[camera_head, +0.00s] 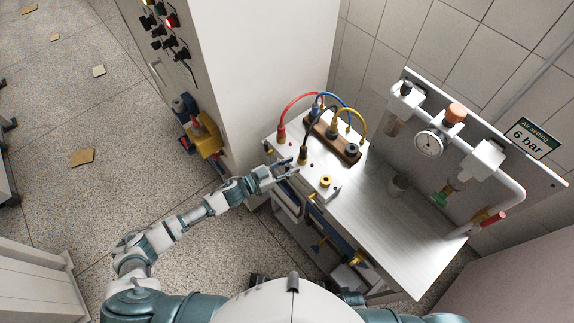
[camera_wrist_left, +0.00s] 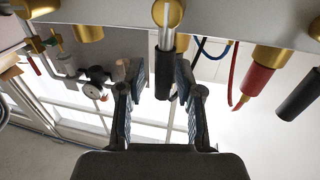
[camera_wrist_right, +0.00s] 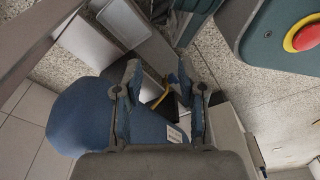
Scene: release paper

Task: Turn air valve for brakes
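A metal bench unit (camera_head: 385,215) carries a panel with red, blue and yellow hoses and a black-handled lever (camera_head: 303,153). My left gripper (camera_head: 288,170) is beside this lever, at the panel's front left. In the left wrist view, the black handle (camera_wrist_left: 165,75) hangs from a brass fitting between the two spread fingers; contact cannot be told. A red-handled valve (camera_head: 493,219) is on the pipe at the bench's right end. My right gripper (camera_wrist_right: 158,85) is open and empty in its wrist view, and not seen in the head view.
A pressure gauge (camera_head: 429,143) and a "6 bar" sign (camera_head: 527,136) are on the back plate. A white cabinet (camera_head: 240,60) stands left of the bench. The bench top's right half is mostly clear. A red button (camera_wrist_right: 305,38) shows in the right wrist view.

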